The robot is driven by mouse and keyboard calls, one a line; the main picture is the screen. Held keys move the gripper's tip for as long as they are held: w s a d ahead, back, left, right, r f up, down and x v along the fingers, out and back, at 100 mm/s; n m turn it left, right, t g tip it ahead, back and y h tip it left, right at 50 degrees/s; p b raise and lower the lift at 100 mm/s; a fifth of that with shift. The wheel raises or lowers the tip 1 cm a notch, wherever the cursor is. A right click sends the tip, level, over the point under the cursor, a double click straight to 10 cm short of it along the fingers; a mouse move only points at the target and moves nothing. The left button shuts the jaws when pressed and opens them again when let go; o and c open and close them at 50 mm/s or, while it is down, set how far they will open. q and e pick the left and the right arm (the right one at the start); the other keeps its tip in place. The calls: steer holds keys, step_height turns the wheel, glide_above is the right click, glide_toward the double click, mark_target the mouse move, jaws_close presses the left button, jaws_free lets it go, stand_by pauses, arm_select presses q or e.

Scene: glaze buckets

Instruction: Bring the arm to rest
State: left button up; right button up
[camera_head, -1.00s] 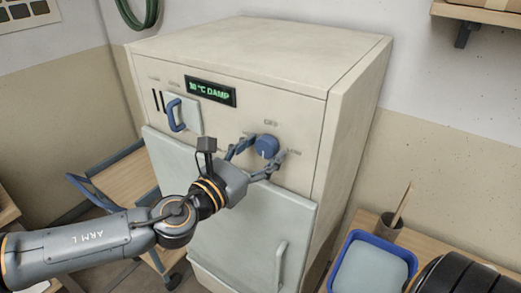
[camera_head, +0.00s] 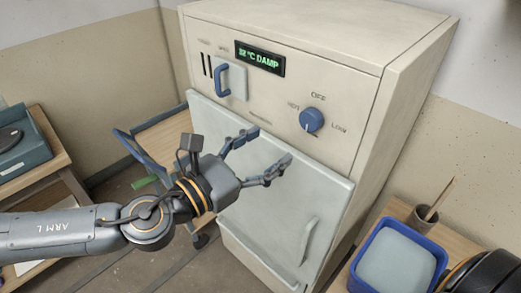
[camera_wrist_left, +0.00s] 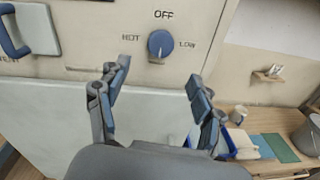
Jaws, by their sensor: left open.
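My left gripper (camera_head: 268,146) is open and empty. It is in front of the pale cabinet's door, below and left of the blue round knob (camera_head: 312,120), with clear space between them. In the left wrist view the open fingers (camera_wrist_left: 157,72) reach up from below toward the knob (camera_wrist_left: 161,44), and neither touches it. The knob sits under the label OFF, between HOT and LOW; its pale mark points downward. My right gripper is not in view.
The cabinet (camera_head: 400,110) has a lit green display (camera_head: 260,59) ending in DAMP, a blue handle (camera_head: 222,80) and a door handle (camera_head: 308,240). A blue tray (camera_head: 397,262) and a brush cup (camera_head: 423,218) stand at right. A wooden cart (camera_head: 165,150) stands at left.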

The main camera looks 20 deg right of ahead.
arm_select(q)
steer(key=shift+s+a, duration=0.2)
steer(key=shift+a, duration=0.2)
